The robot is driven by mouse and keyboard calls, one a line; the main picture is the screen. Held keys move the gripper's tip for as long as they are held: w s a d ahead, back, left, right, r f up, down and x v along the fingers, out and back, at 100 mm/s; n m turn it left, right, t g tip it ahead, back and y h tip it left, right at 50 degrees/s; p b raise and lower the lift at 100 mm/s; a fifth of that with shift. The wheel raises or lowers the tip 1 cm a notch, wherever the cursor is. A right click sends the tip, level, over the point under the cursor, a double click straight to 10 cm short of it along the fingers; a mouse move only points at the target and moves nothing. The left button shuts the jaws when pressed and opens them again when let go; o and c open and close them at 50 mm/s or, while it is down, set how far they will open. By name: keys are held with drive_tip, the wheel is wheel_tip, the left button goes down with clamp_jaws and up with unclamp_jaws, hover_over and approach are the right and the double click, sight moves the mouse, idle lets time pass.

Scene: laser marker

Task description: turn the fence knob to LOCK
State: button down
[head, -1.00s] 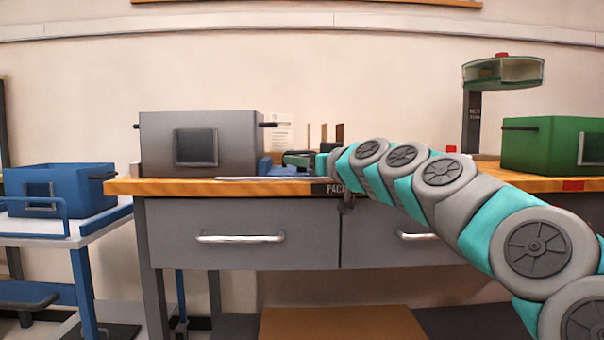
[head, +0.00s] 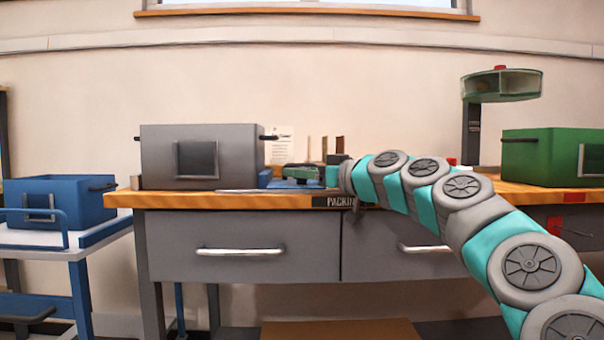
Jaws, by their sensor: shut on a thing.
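A low blue fixture (head: 291,184) lies on the wooden bench top (head: 240,201), just right of the grey bin. A small dark green piece (head: 300,172) is above it. My gripper (head: 322,174) is at the right end of this green piece, reaching in from the right, low over the bench. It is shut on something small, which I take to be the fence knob. The fingers and the knob are too small and too covered to make out clearly. The knob's pointer and any LOCK mark cannot be read.
A grey bin (head: 158,162) stands close on the left. Several thin upright pieces (head: 324,150) and a paper sheet (head: 279,145) are behind the fixture. A green bin (head: 540,158) and a post with a round green top (head: 502,87) are at the right. A blue bin (head: 62,203) sits on a cart.

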drive_tip(key=shift+d+r, duration=0.1)
drive_tip(key=shift+r, duration=0.1)
drive_tip(key=shift+c, duration=1.9)
unclamp_jaws()
drive_tip(key=shift+f, duration=0.1)
drive_tip(key=v, duration=0.7)
drive_tip(key=shift+s+d, duration=0.25)
drive_tip(key=shift+s, duration=0.05)
